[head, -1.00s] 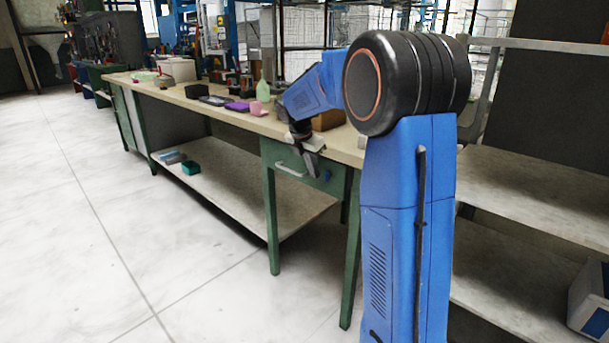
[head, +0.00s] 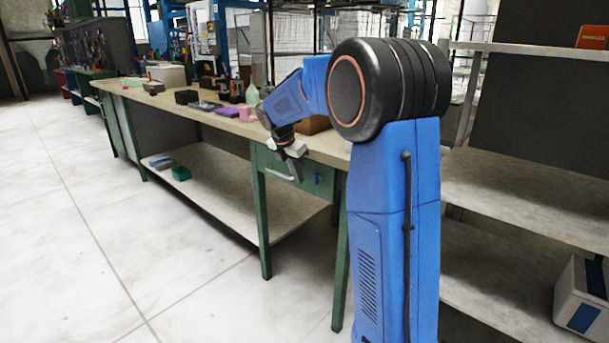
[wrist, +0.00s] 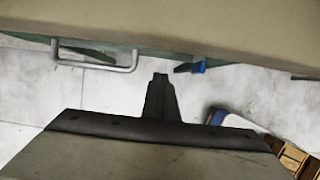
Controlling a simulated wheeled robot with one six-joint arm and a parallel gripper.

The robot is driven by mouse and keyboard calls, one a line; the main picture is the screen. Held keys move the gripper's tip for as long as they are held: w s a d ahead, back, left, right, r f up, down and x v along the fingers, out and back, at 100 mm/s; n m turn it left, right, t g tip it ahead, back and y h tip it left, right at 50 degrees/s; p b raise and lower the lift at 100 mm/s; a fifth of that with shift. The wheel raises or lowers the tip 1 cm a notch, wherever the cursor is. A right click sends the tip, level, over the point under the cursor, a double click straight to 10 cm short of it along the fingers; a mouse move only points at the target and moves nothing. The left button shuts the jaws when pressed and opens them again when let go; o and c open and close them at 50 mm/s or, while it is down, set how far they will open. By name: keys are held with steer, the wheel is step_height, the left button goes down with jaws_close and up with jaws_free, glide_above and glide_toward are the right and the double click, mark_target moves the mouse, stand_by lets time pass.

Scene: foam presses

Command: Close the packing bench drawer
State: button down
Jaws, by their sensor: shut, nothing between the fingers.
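The packing bench (head: 215,117) has a beige top and green legs. Its green drawer (head: 265,161) sits under the top at the near end, with a pale bar handle (head: 281,173) and a small blue part on its front. In the head view the drawer front looks near the bench edge; I cannot tell how far it stands out. My gripper (head: 298,178) is shut and empty, pointing down in front of the drawer, just right of the handle. In the wrist view the shut fingers (wrist: 160,80) lie between the handle (wrist: 97,67) and the blue part (wrist: 197,67), apart from both.
Several items stand on the bench top, including a pink cup (head: 247,114) and a brown box (head: 313,124). A lower shelf (head: 215,185) holds a teal box (head: 181,173). Metal shelving (head: 530,195) stands at right with a white-blue box (head: 580,297). The floor at left is clear.

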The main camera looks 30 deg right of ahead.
steer(key=a+v, duration=0.1)
steer(key=v, duration=0.9)
steer(key=s+a+f+m+t+y, duration=0.1)
steer(key=s+a+m, duration=0.35)
steer(key=s, duration=0.65)
steer(key=s+a+m+t+y, duration=0.1)
steer(key=s+a+m, duration=0.2)
steer(key=s+m, duration=0.5)
steer(key=s+a+f+m, duration=0.1)
steer(key=s+f+m, duration=0.2)
steer(key=s, duration=0.4)
steer(key=s+a+f+m+t+y, duration=0.1)
steer(key=s+a+f+m, duration=0.1)
steer(key=s, duration=0.5)
steer(key=s+a+f+m+y, duration=0.1)
steer(key=s+a+f+m, duration=0.1)
steer(key=s+f+m, duration=0.2)
steer(key=s+f, duration=0.2)
steer(key=s, duration=0.1)
steer(key=shift+a, duration=0.25)
steer(key=shift+s, duration=0.1)
